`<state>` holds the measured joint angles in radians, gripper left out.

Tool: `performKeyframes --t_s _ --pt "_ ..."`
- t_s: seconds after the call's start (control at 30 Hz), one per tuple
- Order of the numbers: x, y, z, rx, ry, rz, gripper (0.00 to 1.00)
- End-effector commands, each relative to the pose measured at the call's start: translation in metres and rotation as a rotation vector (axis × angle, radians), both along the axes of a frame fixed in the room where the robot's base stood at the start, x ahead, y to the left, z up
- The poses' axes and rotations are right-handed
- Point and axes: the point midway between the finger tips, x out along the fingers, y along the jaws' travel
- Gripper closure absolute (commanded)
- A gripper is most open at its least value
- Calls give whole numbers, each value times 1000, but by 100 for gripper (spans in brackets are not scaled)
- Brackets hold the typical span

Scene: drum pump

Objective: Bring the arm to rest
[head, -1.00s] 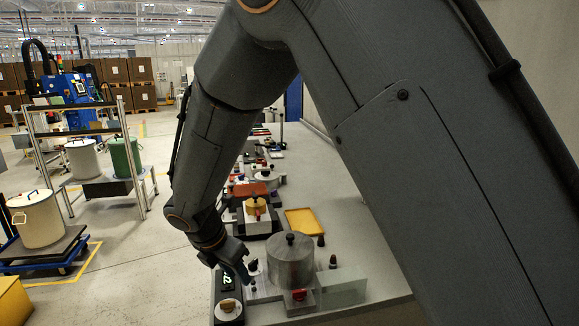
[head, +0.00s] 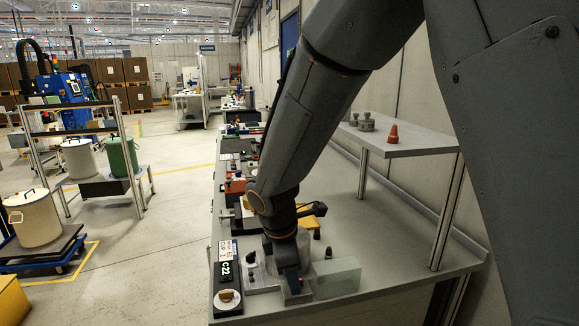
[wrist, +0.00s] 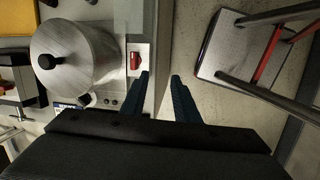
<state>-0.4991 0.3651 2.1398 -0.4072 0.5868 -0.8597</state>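My gripper (head: 291,284) hangs at the end of my arm over the near end of the grey bench, in front of the metal drum. In the wrist view my gripper (wrist: 163,82) shows two dark blue fingers set apart, with nothing between them. The drum (wrist: 75,58), with a lid and black knob, stands left of the fingers. A small red part (wrist: 135,60) lies on a light base between drum and fingers. In the head view my wrist hides most of the drum.
A clear block (head: 337,278) stands right of my gripper, and a black unit marked C22 (head: 226,285) stands left. A raised shelf (head: 400,142) holds a red cone (head: 392,134). The bench middle (head: 365,225) is bare. In the wrist view, floor (wrist: 215,95) lies beyond the bench edge.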

Motion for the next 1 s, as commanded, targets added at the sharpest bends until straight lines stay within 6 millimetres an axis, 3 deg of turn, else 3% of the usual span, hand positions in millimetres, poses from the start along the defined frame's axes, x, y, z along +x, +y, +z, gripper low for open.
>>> performKeyframes --t_s 0.03,0.2,0.4,0.6,1.0 --pt "-6 -24 1 32 -3 -130 72" --pt "-41 -101 2 178 -29 -721 72" --pt "-89 -162 -1 311 -64 -1342 72" --pt "-112 -185 -3 370 -84 -1639 72" --pt "-114 -187 -3 375 -85 -1662 72"
